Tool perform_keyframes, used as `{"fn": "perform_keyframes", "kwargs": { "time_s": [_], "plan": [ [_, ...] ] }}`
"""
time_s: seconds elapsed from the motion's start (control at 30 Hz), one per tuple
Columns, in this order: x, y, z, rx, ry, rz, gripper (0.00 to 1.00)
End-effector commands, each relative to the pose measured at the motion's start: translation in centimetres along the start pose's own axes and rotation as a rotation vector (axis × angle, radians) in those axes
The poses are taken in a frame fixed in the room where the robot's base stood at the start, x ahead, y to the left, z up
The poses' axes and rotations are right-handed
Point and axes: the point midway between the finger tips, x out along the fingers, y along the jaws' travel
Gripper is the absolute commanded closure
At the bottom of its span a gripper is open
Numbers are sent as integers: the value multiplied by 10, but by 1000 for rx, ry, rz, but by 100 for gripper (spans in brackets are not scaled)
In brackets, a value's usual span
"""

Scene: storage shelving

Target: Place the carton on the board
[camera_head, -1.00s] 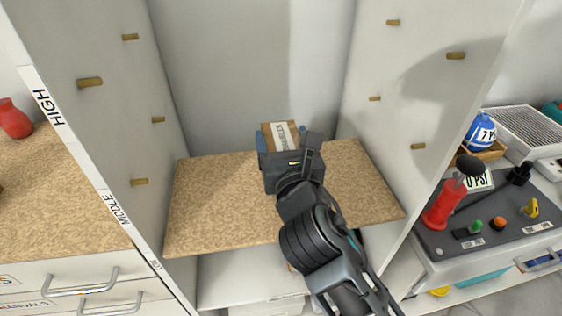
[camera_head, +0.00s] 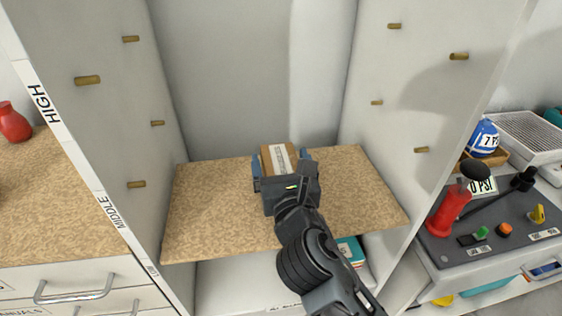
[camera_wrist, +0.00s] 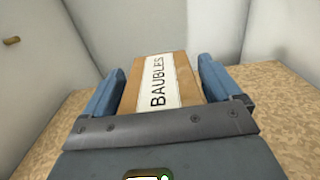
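The carton (camera_head: 279,158) is a small brown box with a white label reading "BAUBLES". In the wrist view the carton (camera_wrist: 160,82) lies between the two blue fingers, which sit close along its left and right sides. My gripper (camera_head: 281,160) appears shut on it; the wrist view also shows the gripper (camera_wrist: 160,85). The board (camera_head: 215,205) is a speckled tan shelf across the cabinet. The carton is over the board's back middle part. Its underside is hidden, so I cannot tell whether it touches the board.
The board is clear left and right of my gripper. A teal-edged item (camera_head: 350,250) lies below the board. A bench with a red pump (camera_head: 449,207) stands at the right.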

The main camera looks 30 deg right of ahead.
Motion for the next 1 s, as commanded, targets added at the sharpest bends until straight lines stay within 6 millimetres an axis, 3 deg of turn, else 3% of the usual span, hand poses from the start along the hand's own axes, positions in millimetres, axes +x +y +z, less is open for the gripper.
{"fn": "perform_keyframes", "kwargs": {
  "time_s": [0.43,1.0],
  "plan": [
    [-7,0,2,-1,1,2,0],
    [-108,0,1,-1,1,1,0]
  ]
}}
